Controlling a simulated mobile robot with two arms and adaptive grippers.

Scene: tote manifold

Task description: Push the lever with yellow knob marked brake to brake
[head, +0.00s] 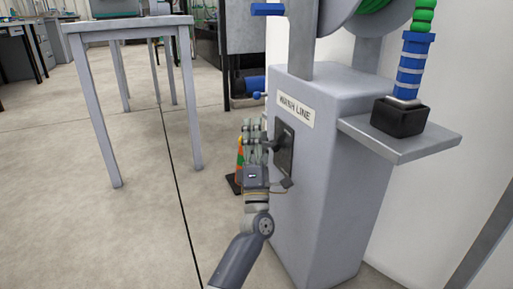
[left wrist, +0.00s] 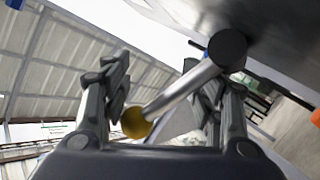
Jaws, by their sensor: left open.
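The lever shows best in the left wrist view: a bright metal rod (left wrist: 182,88) runs from a round black hub (left wrist: 228,50) down to a yellow knob (left wrist: 135,122). The knob lies between the spread fingers of my left gripper (left wrist: 160,95), close to its palm; I cannot tell whether a finger touches it. In the head view my left gripper (head: 252,132) is beside a black plate (head: 285,149) on the side of a grey cabinet (head: 330,160). The fingers hide the knob there. No brake marking is readable. My right gripper is out of view.
A reel with green line (head: 378,5) is above the cabinet. A blue handle (head: 267,9) juts out above.

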